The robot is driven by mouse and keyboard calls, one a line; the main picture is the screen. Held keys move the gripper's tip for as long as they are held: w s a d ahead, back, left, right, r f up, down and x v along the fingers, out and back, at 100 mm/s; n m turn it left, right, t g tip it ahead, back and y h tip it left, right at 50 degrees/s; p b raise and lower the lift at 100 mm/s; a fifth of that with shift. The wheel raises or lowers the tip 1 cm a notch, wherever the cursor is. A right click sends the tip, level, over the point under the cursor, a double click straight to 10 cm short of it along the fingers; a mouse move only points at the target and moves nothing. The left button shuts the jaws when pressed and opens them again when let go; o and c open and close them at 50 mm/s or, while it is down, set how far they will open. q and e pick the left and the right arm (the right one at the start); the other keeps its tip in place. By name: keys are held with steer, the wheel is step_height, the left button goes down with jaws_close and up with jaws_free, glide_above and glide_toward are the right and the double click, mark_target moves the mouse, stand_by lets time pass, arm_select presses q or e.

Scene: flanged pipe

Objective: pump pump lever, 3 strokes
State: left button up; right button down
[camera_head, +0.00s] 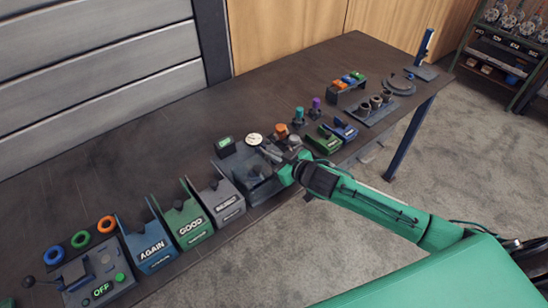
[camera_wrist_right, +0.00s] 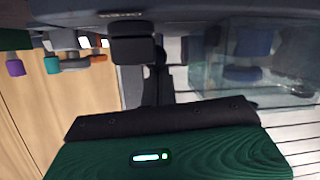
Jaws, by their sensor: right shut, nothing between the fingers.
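A dark grey unit (camera_head: 229,165) with a round white gauge (camera_head: 254,139) stands near the front edge of the bench in the head view. I take it for the pump; its lever cannot be told apart from my gripper here. My right gripper (camera_head: 278,157) is over the right side of this unit, shut with nothing between its fingers. Whether it touches the lever I cannot tell. In the right wrist view dark blocky parts (camera_wrist_right: 133,43) show close to the camera, and what they are is unclear. My left gripper is not in view.
Left of the unit stand a grey REJECT bin (camera_head: 228,208), a green GOOD bin (camera_head: 191,230) and a blue AGAIN bin (camera_head: 150,252). An OFF panel (camera_head: 103,290) is at the lower left. Small coloured parts and holders, including a green tray (camera_head: 323,143), stand to the right.

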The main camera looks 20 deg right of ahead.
steer(key=shift+s+f, duration=0.1)
steer(key=shift+f, duration=0.1)
steer(key=shift+s+d, duration=0.1)
steer(key=shift+s+d, duration=0.1)
steer(key=shift+s, duration=0.15)
steer(key=b+v, duration=0.2)
steer(key=v, duration=1.1)
steer(key=shift+r, duration=0.3)
steer(key=shift+w, duration=0.1)
